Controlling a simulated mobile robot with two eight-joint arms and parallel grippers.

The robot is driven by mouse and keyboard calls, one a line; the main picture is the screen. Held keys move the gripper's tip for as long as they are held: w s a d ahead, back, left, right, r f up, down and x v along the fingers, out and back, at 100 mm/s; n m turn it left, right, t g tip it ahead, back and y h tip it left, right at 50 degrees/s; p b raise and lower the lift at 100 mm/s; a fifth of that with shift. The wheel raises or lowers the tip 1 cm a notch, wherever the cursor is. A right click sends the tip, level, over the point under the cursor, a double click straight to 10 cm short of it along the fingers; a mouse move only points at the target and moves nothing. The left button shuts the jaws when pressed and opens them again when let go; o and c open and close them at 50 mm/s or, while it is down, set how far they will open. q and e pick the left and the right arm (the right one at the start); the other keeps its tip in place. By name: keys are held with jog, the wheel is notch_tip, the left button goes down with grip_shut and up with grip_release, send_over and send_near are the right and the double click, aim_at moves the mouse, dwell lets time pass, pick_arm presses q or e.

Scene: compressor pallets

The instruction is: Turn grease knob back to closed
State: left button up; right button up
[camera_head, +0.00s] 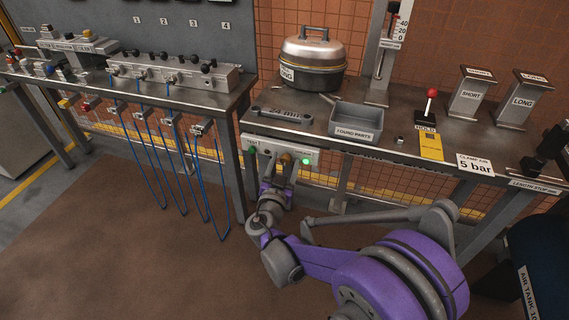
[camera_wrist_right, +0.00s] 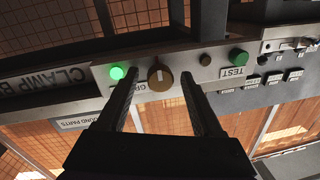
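The grease knob (camera_wrist_right: 160,76) is a round brown dial with a pale pointer line, on a light panel in the right wrist view. The line looks roughly upright in that picture. Its label, starting "GR", is partly hidden by my gripper. In the head view the knob (camera_head: 287,158) shows small on the panel under the bench edge. My right gripper (camera_wrist_right: 158,80) is open, with one finger on each side of the knob and visible gaps between. In the head view my right gripper (camera_head: 279,172) reaches up to the panel. My left gripper is not in view.
A lit green lamp (camera_wrist_right: 117,72) sits beside the knob, and a green TEST button (camera_wrist_right: 238,57) and a dark button (camera_wrist_right: 205,59) lie on the other side. A found-parts bin (camera_head: 356,124) and a lidded pot (camera_head: 312,60) stand on the bench above.

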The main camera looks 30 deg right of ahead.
grip_shut()
